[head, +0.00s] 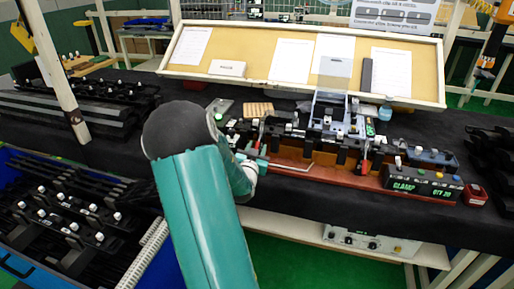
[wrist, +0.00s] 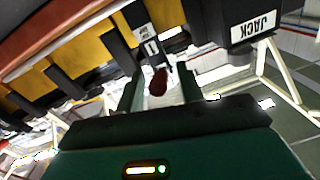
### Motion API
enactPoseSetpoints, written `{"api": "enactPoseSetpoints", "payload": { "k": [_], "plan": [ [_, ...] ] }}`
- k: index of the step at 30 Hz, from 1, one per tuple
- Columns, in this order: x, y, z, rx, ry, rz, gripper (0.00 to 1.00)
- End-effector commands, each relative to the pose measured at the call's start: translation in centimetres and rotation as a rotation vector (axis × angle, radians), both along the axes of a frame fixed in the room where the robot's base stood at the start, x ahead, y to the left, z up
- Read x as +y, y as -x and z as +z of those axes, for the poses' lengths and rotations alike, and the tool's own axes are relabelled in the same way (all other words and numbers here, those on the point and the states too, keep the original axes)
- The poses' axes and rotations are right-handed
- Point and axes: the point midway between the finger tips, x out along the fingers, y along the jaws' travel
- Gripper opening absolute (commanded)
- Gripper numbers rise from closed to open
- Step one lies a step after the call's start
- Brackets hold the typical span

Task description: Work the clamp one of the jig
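The jig (head: 325,165) is a long fixture on the dark table in the head view, with a brown-red base and dark clamps along it. A clamp with a red handle (head: 258,142) stands near its left end; another red handle (head: 365,167) is farther right. In the wrist view a red handle tip (wrist: 157,82) shows near a white label marked 1 (wrist: 151,47). My gripper (wrist: 160,88) has its two green fingers apart, one on each side of the red tip, with gaps visible. Whether either finger touches it I cannot tell. In the head view my arm hides most of the gripper.
A black control box (head: 425,184) reads CLAMP, with a red button box (head: 475,195) beside it. A tilted board with papers (head: 290,60) stands behind. A blue crate of black trim parts (head: 75,225) is at left.

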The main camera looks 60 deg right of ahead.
Motion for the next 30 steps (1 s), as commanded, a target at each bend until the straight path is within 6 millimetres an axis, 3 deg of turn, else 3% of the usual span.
{"api": "enactPoseSetpoints", "payload": {
  "k": [4, 12, 18, 30],
  "plan": [
    [-1.01, -0.25, 0.02, 0.000, 0.001, 0.001, 0.37],
    [-1.11, -0.28, 0.02, 0.000, 0.000, 0.001, 0.37],
    [-1.08, -0.28, 0.03, 0.000, 0.000, 0.001, 0.00],
    [-1.32, -0.27, 0.13, 0.001, -0.011, 0.000, 0.00]
  ]
}}
